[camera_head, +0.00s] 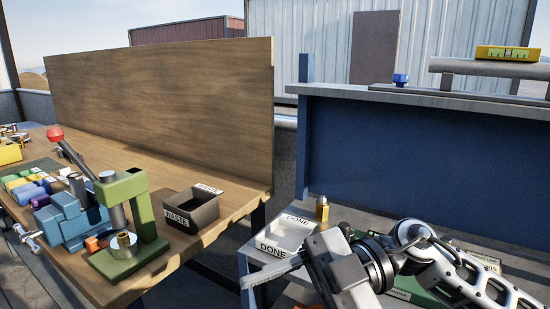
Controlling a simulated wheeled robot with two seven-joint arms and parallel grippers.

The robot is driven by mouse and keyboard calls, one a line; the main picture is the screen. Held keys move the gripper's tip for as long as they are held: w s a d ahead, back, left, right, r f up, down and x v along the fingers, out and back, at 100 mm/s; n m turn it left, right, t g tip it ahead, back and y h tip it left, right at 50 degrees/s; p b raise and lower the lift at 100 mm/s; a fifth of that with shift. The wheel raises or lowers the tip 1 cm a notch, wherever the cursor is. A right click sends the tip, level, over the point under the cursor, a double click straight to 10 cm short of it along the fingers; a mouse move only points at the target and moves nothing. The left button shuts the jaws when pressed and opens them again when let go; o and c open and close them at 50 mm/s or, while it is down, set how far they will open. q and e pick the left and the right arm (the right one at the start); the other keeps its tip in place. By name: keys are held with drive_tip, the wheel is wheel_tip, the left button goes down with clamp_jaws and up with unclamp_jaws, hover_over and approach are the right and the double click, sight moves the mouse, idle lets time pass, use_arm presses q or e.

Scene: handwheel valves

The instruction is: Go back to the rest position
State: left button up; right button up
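My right arm comes in from the right, low in the head view. My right gripper (262,275) points left, in front of the white tray marked DONE (287,222). Its pale fingers show edge-on as one bar, so I cannot tell whether they are apart or together. I see nothing held at the visible tip. The gripper and wrist hide part of the tray and the low surface behind them. My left gripper is not in view. No handwheel valve is clearly seen.
The wooden bench (232,193) at left carries a green press (140,205) with a red-knobbed lever, a blue vise (72,222) and a dark WASTE bin (196,210). A small brass piece (322,208) stands by the DONE tray. A blue counter (400,150) rises behind my arm.

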drive_tip(key=w+d+f+m+t, duration=0.2)
drive_tip(key=w+f+m+t, duration=0.15)
drive_tip(key=m+t, duration=0.75)
drive_tip(key=w+d+f+m+t, duration=0.2)
drive_tip(key=w+d+m+t, duration=0.15)
drive_tip(key=m+t, duration=0.7)
drive_tip(key=s+d+f+m+g+h, duration=0.1)
drive_tip(key=s+d+f+h, duration=0.1)
drive_tip(key=f, duration=0.6)
drive_tip(key=s+d+f+m+g+h, duration=0.2)
drive_tip(key=s+f+h, duration=0.3)
drive_tip(key=f, duration=0.3)
drive_tip(key=s+d+f+m+g+h, duration=0.2)
drive_tip(key=s+d+f+h, duration=0.2)
drive_tip(key=f, duration=0.5)
drive_tip(key=shift+h, duration=0.6)
drive_tip(key=shift+d, duration=0.1)
